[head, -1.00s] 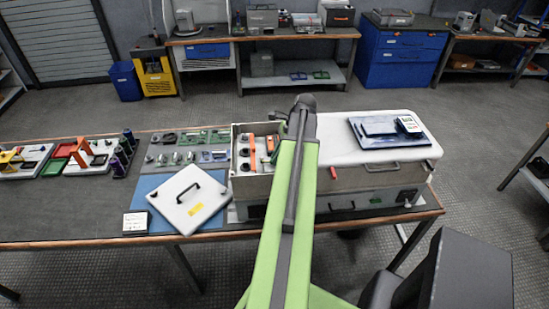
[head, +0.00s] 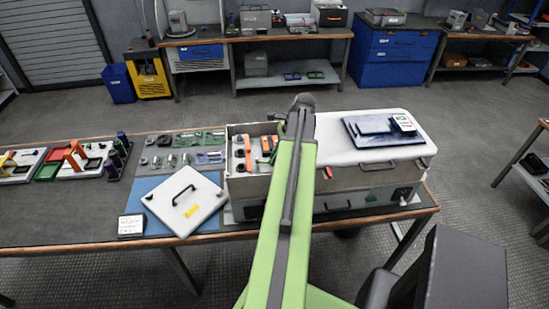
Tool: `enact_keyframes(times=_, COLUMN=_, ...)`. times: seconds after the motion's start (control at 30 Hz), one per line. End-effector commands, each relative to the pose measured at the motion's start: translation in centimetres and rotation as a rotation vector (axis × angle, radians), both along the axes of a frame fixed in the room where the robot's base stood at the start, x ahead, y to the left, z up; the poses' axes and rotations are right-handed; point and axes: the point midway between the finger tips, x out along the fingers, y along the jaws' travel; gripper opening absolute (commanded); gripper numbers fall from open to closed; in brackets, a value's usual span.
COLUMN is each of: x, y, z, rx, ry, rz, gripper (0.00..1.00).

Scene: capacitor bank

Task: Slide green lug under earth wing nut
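The capacitor bank unit (head: 318,188) is a long grey and white box on the bench. Its left end is open, and an open bay (head: 238,148) shows dark round parts and orange parts inside. My green arm reaches from the bottom of the head view up to the bay's right side. My gripper is hidden behind the arm's end, so its fingers and anything in them cannot be seen. A small green bit shows just left of the arm's end; I cannot tell if it is the green lug. The earth wing nut cannot be made out.
A white cover with a black handle (head: 185,203) lies on a blue mat left of the unit. Small parts sit on a grey tray (head: 180,160) behind it. Blue folders and a meter (head: 402,123) lie on the unit's white top. The front bench strip at left is clear.

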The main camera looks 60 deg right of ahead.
Motion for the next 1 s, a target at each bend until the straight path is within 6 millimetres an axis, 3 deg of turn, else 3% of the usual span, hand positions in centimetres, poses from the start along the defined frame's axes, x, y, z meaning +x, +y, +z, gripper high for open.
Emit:
enact_keyframes(times=0.03, x=-0.1, y=-0.1, z=0.0, rx=-0.001, ry=0.002, rz=-0.002, gripper=0.20)
enact_keyframes(times=0.17, x=-0.1, y=-0.1, z=0.0, rx=0.000, ry=0.001, rz=-0.001, gripper=0.37)
enact_keyframes(times=0.53, x=-0.1, y=-0.1, z=0.7, rx=0.001, ry=-0.001, rz=-0.001, gripper=0.38)
enact_keyframes(times=1.0, x=-3.3, y=-2.4, z=10.8, rx=0.001, ry=0.000, rz=-0.002, gripper=0.38)
